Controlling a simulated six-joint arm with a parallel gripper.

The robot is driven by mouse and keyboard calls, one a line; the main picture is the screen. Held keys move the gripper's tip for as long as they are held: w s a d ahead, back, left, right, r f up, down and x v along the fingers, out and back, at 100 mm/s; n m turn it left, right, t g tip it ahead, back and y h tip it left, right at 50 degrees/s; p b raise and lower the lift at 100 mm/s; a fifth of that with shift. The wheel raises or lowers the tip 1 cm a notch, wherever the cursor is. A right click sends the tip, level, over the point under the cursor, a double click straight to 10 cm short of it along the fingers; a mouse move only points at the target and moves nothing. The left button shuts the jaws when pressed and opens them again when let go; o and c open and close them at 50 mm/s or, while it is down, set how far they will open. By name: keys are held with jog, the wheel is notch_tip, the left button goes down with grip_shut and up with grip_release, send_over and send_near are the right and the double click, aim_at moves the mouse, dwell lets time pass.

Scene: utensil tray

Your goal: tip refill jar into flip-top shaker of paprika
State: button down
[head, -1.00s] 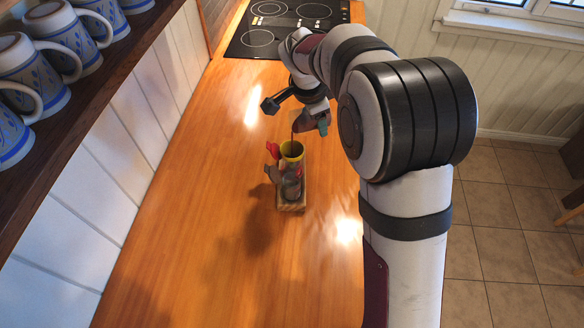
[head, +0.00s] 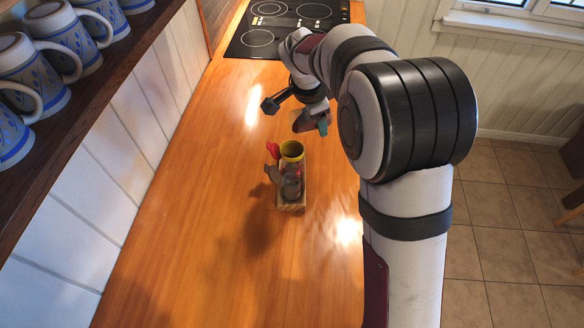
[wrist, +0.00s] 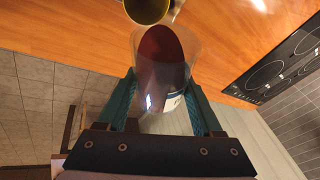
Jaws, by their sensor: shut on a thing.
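My gripper (wrist: 163,104), with teal fingers, is shut on the clear refill jar (wrist: 163,60), which holds dark red powder and carries a white label. The jar is tilted, with its mouth toward the open yellow-rimmed shaker (wrist: 147,9). In the head view the jar (head: 305,122) is above and slightly right of the shaker (head: 291,149), apart from it. The gripper (head: 322,125) shows there only in part. No falling powder is visible now. The powder level inside the shaker cannot be made out.
The shaker stands in a small wooden rack (head: 291,207) with other containers, including a greyish one (head: 290,188) in front; red parts show beside them. A black cooktop (head: 285,27) lies at the far end. Blue-patterned mugs (head: 50,50) line a shelf at left. The surrounding wooden counter is largely clear.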

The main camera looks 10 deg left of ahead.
jog(key=shift+s+a+r+t+h, duration=0.1)
jog(key=shift+a+r+t+h, duration=0.15)
jog(key=shift+r+t+h, duration=0.4)
dwell(4.9)
jog(key=shift+f, duration=0.15)
dwell(0.7)
jog(key=shift+w+d+f+g+y, duration=0.1)
jog(key=shift+d+f+g+y, duration=0.15)
jog(key=shift+f+g+y, duration=0.25)
jog(key=shift+w+d+f+g+y, duration=0.1)
jog(key=shift+d+f+g+y, duration=0.15)
jog(key=shift+g+y, duration=0.3)
jog(key=shift+a+f+y, duration=0.1)
jog(key=shift+f+y, duration=0.15)
jog(key=shift+y, duration=0.15)
jog(key=shift+w+d+f+m+g+y, duration=0.1)
jog(key=shift+f+m+g+y, duration=0.05)
jog(key=shift+f+g+y, duration=0.4)
jog(key=shift+d+f+m+g+y, duration=0.15)
jog(key=shift+f+g+y, duration=0.15)
jog(key=shift+y, duration=0.35)
jog(key=shift+a+f+g+y, duration=0.2)
jog(key=shift+f+g+y, duration=0.1)
jog(key=shift+y, duration=0.3)
jog(key=shift+s+a+f+m+g+y, duration=0.15)
jog(key=shift+f+g+y, duration=0.35)
jog(key=shift+y, duration=0.4)
jog(key=shift+s+a+f+m+g+y, duration=0.15)
jog(key=shift+f+g+y, duration=0.2)
jog(key=shift+f+y, duration=0.4)
